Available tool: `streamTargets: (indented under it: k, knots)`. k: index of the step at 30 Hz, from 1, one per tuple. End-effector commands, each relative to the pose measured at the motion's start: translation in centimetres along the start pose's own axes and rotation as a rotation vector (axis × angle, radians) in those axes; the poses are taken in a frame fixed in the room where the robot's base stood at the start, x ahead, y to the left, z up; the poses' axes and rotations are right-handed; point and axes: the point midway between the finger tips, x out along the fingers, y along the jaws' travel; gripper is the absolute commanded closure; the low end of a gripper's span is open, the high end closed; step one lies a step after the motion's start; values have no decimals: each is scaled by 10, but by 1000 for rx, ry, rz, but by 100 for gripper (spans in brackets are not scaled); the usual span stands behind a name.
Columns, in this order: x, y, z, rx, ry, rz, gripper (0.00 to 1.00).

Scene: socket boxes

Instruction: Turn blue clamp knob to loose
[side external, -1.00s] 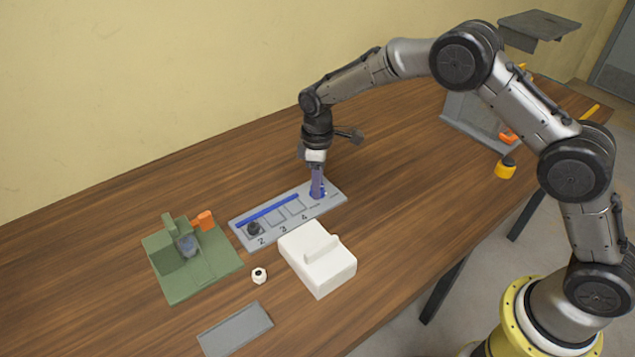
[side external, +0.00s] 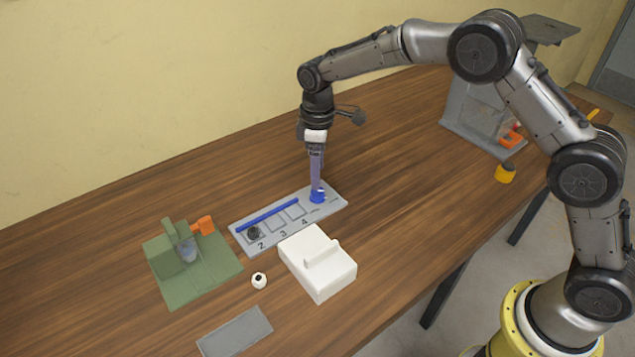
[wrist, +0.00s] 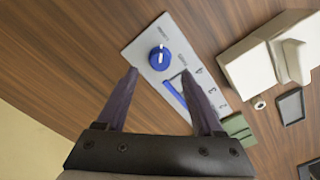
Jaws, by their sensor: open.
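The blue clamp knob (side external: 317,195) sits at the right end of the grey numbered plate (side external: 333,207). In the wrist view the round blue knob (wrist: 159,58) shows a white pointer mark, with small lettering on either side that is too small to read surely. A blue bar (side external: 267,213) lies along the plate. My gripper (side external: 316,180) points down just above the knob. In the wrist view its two fingers (wrist: 158,72) are apart, with the knob seen between and beyond the tips. Nothing is held between them.
A white box with a raised ridge (side external: 318,262) stands close in front of the plate. A green fixture with an orange lever (side external: 190,262), a small white ring-like part (side external: 259,280) and a grey flat pad (side external: 235,331) lie nearby. The table behind the plate is clear.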

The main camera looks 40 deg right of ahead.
Motion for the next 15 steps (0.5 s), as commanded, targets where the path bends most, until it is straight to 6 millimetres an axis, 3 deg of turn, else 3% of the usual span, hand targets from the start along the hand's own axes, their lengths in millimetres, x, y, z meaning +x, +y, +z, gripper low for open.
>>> streamTargets:
  k: [6, 15]
  knots:
    - [-47, 0, -1, -1, 3, 2, 31]
    - [-78, 0, 0, -1, 0, 0, 31]
